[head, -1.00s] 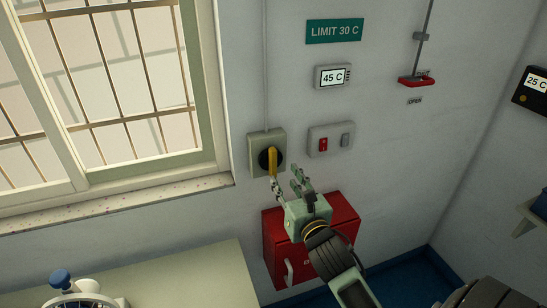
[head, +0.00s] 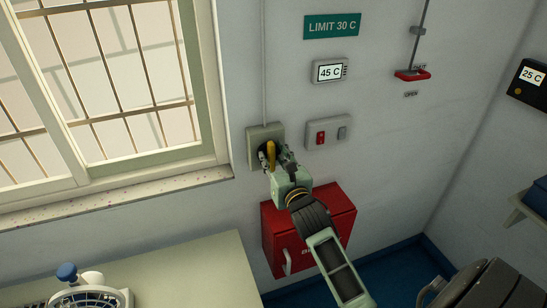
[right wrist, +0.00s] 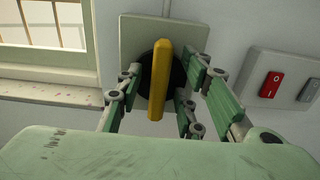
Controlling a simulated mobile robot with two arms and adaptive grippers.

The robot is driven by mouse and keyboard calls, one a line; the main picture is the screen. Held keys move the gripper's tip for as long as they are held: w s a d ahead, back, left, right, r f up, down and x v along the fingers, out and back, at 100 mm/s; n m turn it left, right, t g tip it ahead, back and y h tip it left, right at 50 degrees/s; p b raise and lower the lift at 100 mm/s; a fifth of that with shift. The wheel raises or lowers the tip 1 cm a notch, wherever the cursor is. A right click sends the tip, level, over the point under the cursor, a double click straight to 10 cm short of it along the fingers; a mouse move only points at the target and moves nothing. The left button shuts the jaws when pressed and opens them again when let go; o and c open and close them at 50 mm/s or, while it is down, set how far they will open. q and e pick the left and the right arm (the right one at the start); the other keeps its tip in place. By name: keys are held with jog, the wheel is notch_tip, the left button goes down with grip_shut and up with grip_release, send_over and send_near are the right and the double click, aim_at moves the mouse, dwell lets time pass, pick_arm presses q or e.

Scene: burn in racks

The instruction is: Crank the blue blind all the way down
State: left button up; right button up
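A yellow handle (head: 271,154) stands upright on a black round hub, on a beige wall plate (head: 252,148) beside the window. My right gripper (head: 275,157) is at this handle. In the right wrist view, the yellow handle (right wrist: 158,85) lies between the fingers of my right gripper (right wrist: 163,75). The fingers are spread, one on each side, with a gap visible, so it looks open around the handle. No blue blind shows in the views; the window (head: 110,85) has bars and no cover. My left gripper is out of view.
Right of the plate is a switch box (head: 328,133) with a red switch. Below is a red cabinet (head: 335,210). A red pull handle (head: 412,75) hangs at upper right. A beige table (head: 190,275) with a blue-knobbed device (head: 90,297) is at lower left. Displays read 45 C and 25 C.

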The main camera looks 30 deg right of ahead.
jog(key=c, duration=0.5)
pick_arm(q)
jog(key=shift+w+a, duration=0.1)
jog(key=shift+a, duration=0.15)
pick_arm(e)
grip_shut()
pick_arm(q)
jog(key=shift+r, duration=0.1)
